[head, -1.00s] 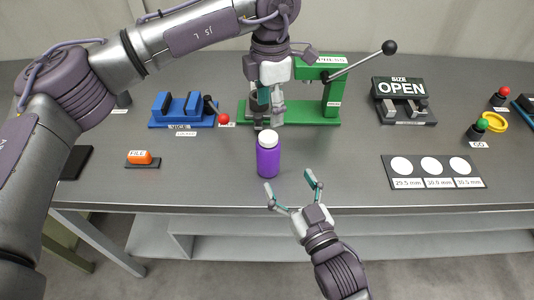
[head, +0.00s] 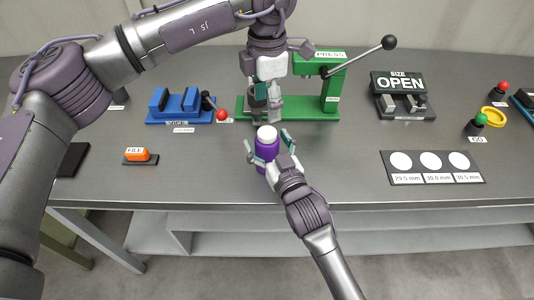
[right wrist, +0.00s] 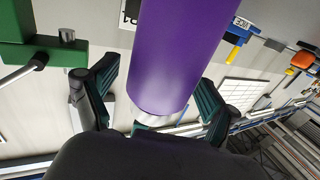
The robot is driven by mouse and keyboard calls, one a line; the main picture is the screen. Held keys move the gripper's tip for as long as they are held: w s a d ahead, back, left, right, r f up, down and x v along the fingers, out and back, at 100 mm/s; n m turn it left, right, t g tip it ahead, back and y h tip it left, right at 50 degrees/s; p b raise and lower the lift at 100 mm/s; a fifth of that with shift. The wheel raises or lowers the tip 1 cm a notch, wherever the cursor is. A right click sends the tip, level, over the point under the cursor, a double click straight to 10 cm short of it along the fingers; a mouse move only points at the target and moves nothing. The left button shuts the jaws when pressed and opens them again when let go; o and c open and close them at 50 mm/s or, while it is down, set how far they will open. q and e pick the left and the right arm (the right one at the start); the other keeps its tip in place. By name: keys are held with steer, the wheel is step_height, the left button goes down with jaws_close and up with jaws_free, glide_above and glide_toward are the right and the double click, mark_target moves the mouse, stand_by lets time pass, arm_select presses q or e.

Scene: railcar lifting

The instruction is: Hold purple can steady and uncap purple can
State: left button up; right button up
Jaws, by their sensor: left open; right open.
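The purple can (head: 266,148) stands upright near the front of the table, with a white cap (head: 266,134) on top. My right gripper (head: 267,147) is open around the can's body, one finger on each side. In the right wrist view the purple can (right wrist: 172,55) is between the two open fingers (right wrist: 155,95), with gaps at its sides. My left gripper (head: 266,112) points down, open, just behind and above the cap. I cannot tell how far it is from the cap.
Behind my left gripper stands the green press (head: 331,95) with its lever. The size gauge (head: 404,108), hole plate (head: 432,179) and green button (head: 478,122) are to the right.

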mark_target(267, 132)
jaws_close()
arm_select(q)
steer(key=m, duration=0.4)
steer(key=shift+m, duration=0.3)
steer(key=m, duration=1.7)
steer(key=shift+f+m, duration=0.4)
arm_select(e)
steer(key=shift+s, duration=0.1)
arm_select(q)
steer(key=shift+f, duration=3.6)
